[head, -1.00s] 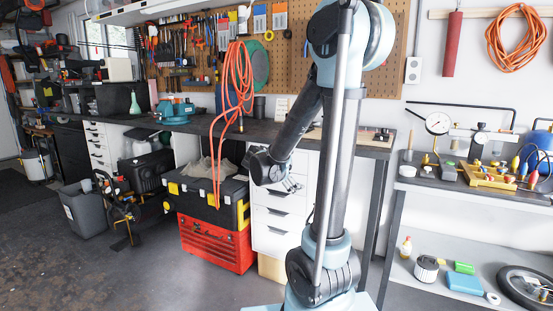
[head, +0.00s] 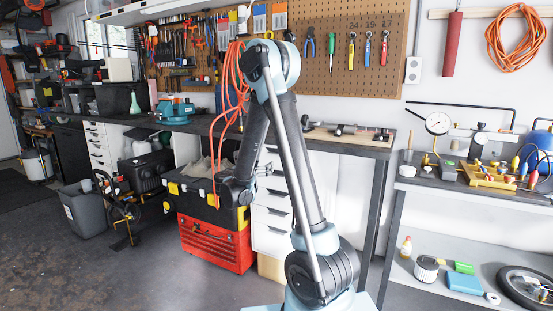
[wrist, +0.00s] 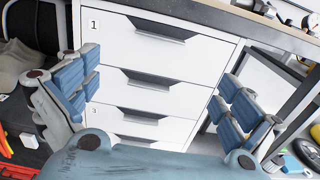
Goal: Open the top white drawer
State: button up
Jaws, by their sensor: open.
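The white drawer unit (head: 270,240) stands under the workbench, partly hidden behind my arm in the head view. In the wrist view its stacked drawers have dark recessed handles. The top white drawer (wrist: 200,55) is marked with a 1 label and is shut, with its dark handle (wrist: 158,30) near the upper edge. My gripper (wrist: 165,100) is open and empty, with blue-padded fingers at either side of the drawer fronts and apart from them.
A red and black toolbox stack (head: 212,245) stands just left of the drawers. The workbench top (wrist: 260,20) overhangs the top drawer. A dark bench leg (head: 377,215) stands to the right. The floor in front is clear.

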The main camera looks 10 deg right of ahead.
jog(key=x, duration=1.6)
jog(key=shift+w+d, duration=0.15)
jog(key=shift+w, duration=0.05)
